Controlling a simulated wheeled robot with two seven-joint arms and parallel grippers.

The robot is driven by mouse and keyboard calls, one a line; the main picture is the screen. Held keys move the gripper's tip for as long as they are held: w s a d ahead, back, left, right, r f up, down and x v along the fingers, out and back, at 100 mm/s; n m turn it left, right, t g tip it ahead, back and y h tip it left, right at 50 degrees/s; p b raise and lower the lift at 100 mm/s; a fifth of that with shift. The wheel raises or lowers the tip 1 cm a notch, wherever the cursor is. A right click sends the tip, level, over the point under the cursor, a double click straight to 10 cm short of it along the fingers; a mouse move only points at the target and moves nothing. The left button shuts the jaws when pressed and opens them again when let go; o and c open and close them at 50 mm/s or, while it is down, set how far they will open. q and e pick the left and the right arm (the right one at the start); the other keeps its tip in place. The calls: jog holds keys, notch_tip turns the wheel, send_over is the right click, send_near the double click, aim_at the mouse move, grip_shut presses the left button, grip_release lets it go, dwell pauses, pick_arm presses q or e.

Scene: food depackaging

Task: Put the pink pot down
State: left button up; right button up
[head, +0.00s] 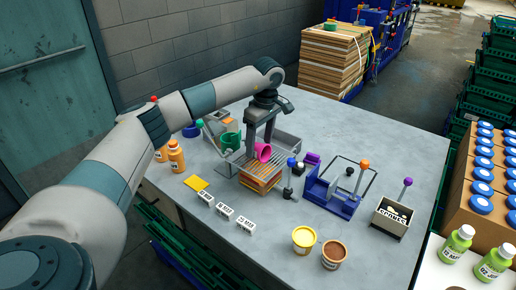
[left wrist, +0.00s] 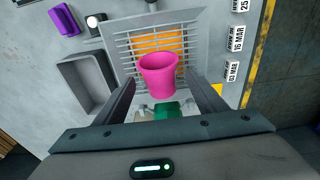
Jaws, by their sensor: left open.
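The pink pot (head: 263,152) is at the wire rack and crate in the middle of the table, beside my left gripper's fingers. In the left wrist view the pink pot (left wrist: 158,75) appears over a grey slatted rack (left wrist: 122,44), with its round rim towards the camera. My left gripper (head: 258,150) points down from above. In the left wrist view its two fingers (left wrist: 160,93) are spread apart, one on each side of the pot, with gaps visible. Whether the pot rests fully on the rack is hard to tell. My right gripper is not seen.
White date blocks (head: 224,211) lie in front. A blue frame (head: 331,197) and small knobbed tools stand to the right. Yellow and brown tubs (head: 304,239) sit at the front edge. Bare table lies at the back right.

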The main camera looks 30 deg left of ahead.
aim_at(259, 144)
pick_arm(q)
jog(key=shift+a+f+p, duration=0.15)
jog(key=shift+f+p, duration=0.35)
jog(key=shift+f, duration=1.05)
jog(key=c, duration=1.3)
jog(key=shift+r, duration=0.1)
